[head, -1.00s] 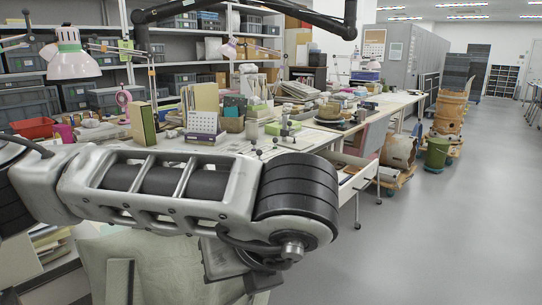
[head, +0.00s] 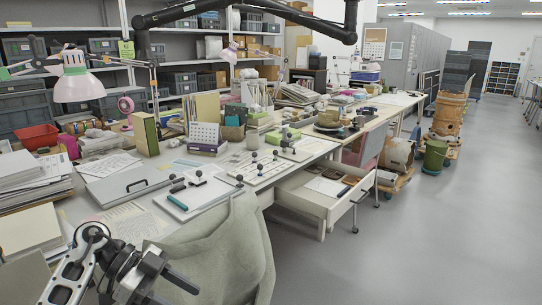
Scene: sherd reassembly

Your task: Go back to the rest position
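My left arm (head: 80,262) is at the lower left corner of the head view, low in front of the desk. A dark jointed part (head: 145,275) at its end points down and right. My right gripper is not in view. A white board (head: 198,196) with small dark-knobbed pieces lies on the desk, and a second such board (head: 262,168) lies behind it.
An open drawer (head: 325,212) juts from the desk front, with papers inside. A grey-green cloth (head: 225,250) drapes over something at the near edge. Paper stacks (head: 32,180), a pink lamp (head: 78,85) and a red bin (head: 38,137) stand left. The floor (head: 440,245) at right is clear.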

